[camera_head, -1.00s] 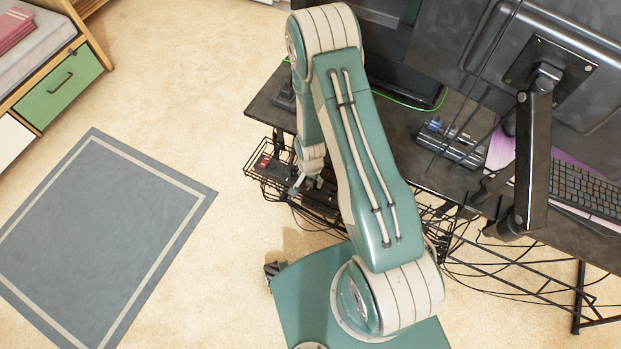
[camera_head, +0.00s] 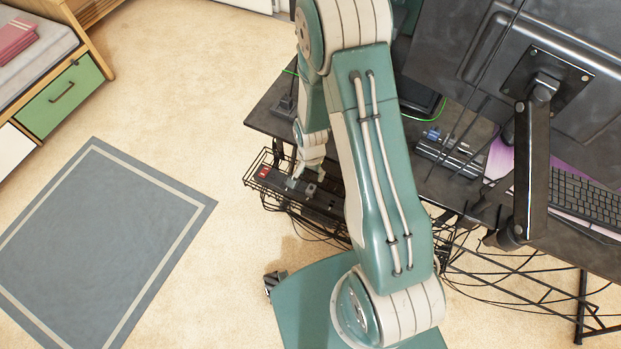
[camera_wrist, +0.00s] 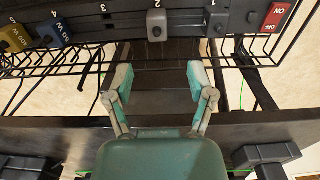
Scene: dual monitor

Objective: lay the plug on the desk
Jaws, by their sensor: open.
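The power strip (camera_wrist: 190,22) lies across the top of the wrist view, with numbered sockets. A light grey plug (camera_wrist: 157,24) sits upright in it, straight ahead of my gripper (camera_wrist: 158,78). Two more plugs sit in the strip at the left, one grey-blue (camera_wrist: 55,32) and one yellowish (camera_wrist: 14,38). My gripper's two fingers are spread apart with nothing between them, short of the grey plug. In the head view my gripper (camera_head: 302,174) is over the strip (camera_head: 325,203), partly hidden by my arm. The dark desk (camera_head: 268,112) is just behind the strip; its edge (camera_wrist: 55,132) crosses the wrist view.
The strip lies in a black wire basket (camera_head: 262,184) along the desk's edge, with loose cables below. Monitors, a monitor arm (camera_head: 533,150) and a keyboard (camera_head: 585,190) occupy the desk at the right. A bare patch of desk shows near its left corner. The floor at left is open.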

